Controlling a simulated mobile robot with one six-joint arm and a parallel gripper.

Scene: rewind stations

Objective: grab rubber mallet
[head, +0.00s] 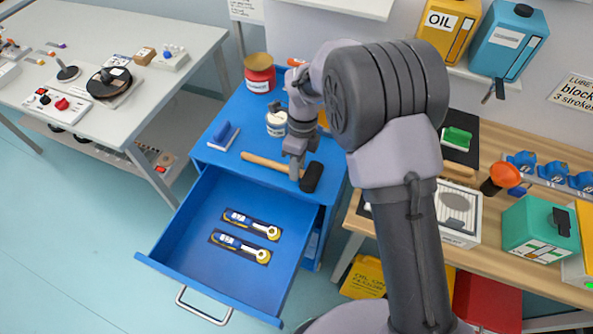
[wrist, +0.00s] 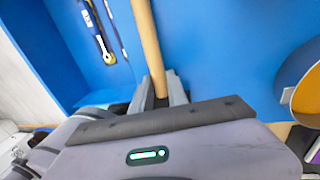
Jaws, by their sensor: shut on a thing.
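The rubber mallet has a wooden handle (head: 268,163) and a black head (head: 312,177). It lies across the top of the blue cabinet, just behind the open drawer. My gripper (head: 296,168) reaches down onto the handle close to the head, with its fingers around the wood. In the wrist view the handle (wrist: 148,45) runs down between the two fingers (wrist: 160,92), which are closed on it. The mallet's head is hidden in the wrist view. I cannot tell whether the mallet is lifted off the top.
The blue drawer (head: 190,245) is pulled out and holds two tools (head: 251,224) with yellow round ends. A red jar (head: 259,78), a white jar (head: 276,124) and a blue-handled brush (head: 224,134) stand on the cabinet. Benches (head: 150,45) flank it.

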